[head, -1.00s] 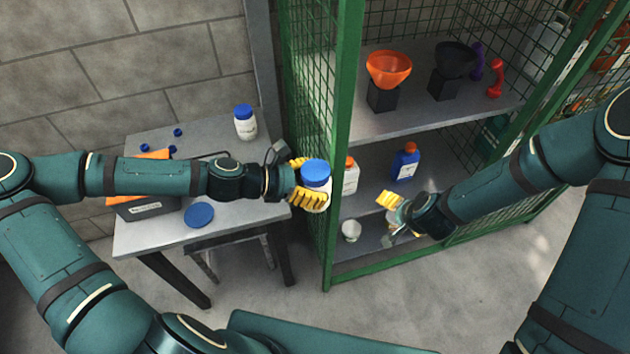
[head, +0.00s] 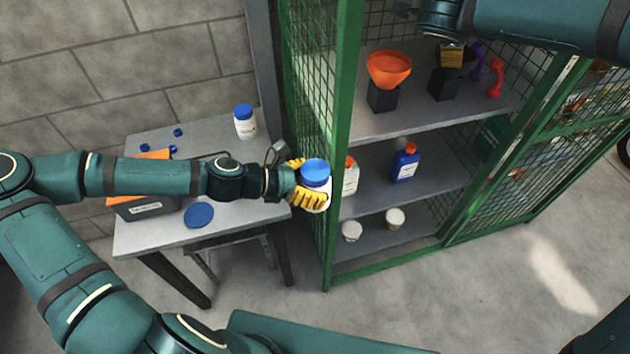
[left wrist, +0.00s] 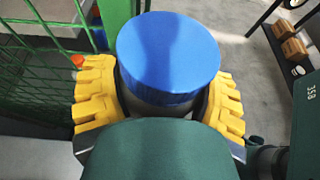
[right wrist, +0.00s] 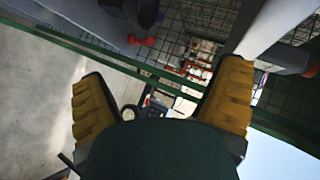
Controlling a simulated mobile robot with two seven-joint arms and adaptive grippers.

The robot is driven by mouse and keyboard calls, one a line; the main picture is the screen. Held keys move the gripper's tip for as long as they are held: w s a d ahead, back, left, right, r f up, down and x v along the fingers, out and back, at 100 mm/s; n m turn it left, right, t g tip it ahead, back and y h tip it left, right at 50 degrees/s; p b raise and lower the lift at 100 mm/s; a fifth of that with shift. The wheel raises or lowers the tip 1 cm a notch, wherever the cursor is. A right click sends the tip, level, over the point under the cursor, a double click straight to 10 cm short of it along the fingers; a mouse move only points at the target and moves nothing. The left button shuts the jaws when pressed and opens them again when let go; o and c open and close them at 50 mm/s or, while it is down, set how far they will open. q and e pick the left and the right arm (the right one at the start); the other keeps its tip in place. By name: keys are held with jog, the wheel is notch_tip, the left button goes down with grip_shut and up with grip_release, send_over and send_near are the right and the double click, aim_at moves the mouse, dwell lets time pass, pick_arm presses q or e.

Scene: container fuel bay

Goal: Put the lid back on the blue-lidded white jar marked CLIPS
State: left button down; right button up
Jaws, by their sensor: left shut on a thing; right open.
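My left gripper (head: 306,186) is shut around the body of a white jar (head: 319,186) with a blue lid (head: 314,171) on its top. In the left wrist view the blue lid (left wrist: 168,55) covers the jar mouth between the yellow fingers; I cannot tell how tightly it is seated. No CLIPS marking is readable on this jar. Another blue-lidded white jar (head: 245,124) stands at the back of the table, its label too small to read. A loose blue disc (head: 199,215) lies flat near the table's front. My right gripper (head: 453,57) is open and empty by the upper shelf.
The grey table (head: 240,205) also holds an orange-and-grey box (head: 143,208) and several small blue caps.

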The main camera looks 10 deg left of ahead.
jog(key=s+a+r+n+t, duration=0.1)
jog(key=s+r+n+t, duration=0.15)
jog(key=r, duration=1.05)
jog(key=s+a+r+n+t, duration=0.1)
jog(key=s+r+n+t, duration=0.15)
jog(key=r, duration=1.15)
jog(key=s+a+r+n+t, duration=0.1)
jog(key=s+r+n+t, duration=0.1)
jog(key=s+r, duration=0.45)
jog(key=s+a+r+n+t, duration=0.15)
jog(key=s+r, duration=0.25)
jog(key=r, duration=0.6)
jog(key=s+a+f+g+y, duration=0.1)
jog(key=a+f+g+y, duration=0.2)
jog(key=a+f+y, duration=0.55)
jog(key=s+a+f+g+y, duration=0.2)
jog(key=a+f+g+y, duration=0.2)
jog(key=a, duration=1)
jog(key=m+g+h, duration=0.6)
jog(key=g+h, duration=0.2)
jog(key=g, duration=0.5)
send_over(315, 170)
jog(key=f, duration=4.6)
jog(key=shift+w+a+f, duration=0.15)
jog(key=shift+w, duration=0.05)
jog(key=shift+s+d+f+h, duration=0.15)
jog(key=shift+d+f+h, duration=0.05)
jog(key=shift+f+h, duration=0.1)
